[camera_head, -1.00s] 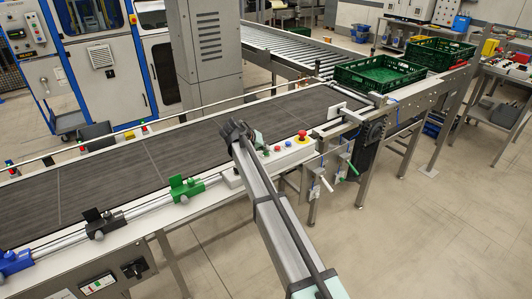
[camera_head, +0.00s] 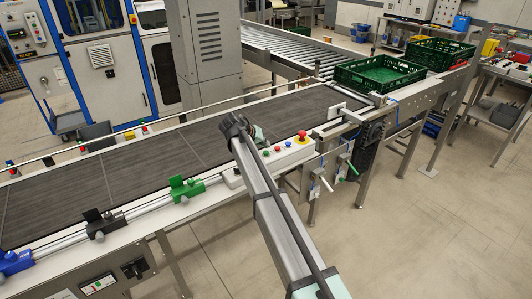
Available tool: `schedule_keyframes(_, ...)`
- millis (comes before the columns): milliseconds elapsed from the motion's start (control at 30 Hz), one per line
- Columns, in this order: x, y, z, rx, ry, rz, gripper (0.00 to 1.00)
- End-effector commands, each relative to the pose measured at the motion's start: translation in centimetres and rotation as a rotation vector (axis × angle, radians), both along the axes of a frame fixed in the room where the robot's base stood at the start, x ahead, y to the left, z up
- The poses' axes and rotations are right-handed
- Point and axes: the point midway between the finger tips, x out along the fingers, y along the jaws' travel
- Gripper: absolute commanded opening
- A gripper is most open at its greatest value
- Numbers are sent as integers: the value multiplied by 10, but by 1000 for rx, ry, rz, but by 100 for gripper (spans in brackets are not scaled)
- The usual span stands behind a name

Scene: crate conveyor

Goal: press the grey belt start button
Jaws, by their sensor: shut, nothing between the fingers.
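The control box (camera_head: 296,153) is a pale box on the near side of the conveyor. It carries a red mushroom button (camera_head: 302,135) and several small coloured buttons. I cannot make out the grey start button; my arm covers the left part of the box. My gripper (camera_head: 236,125) shows as a dark end of the arm at the box's left part, in line with the belt behind. It is shut and empty. Its fingertips are not clear, and I cannot tell whether they touch a button. The dark belt (camera_head: 140,165) carries no crate on the part I see.
Green crates (camera_head: 372,85) stand at the far right end beside a roller track (camera_head: 285,50). Green (camera_head: 186,188), black (camera_head: 100,223) and blue (camera_head: 14,262) clamps sit on the near rail. A grey cabinet (camera_head: 205,45) stands behind the belt.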

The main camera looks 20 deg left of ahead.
Motion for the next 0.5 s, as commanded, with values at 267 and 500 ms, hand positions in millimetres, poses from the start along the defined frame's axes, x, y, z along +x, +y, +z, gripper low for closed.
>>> schedule_keyframes(267,0,0,27,1,0,-1,0)
schedule_keyframes(500,0,0,43,1,0,-1,0)
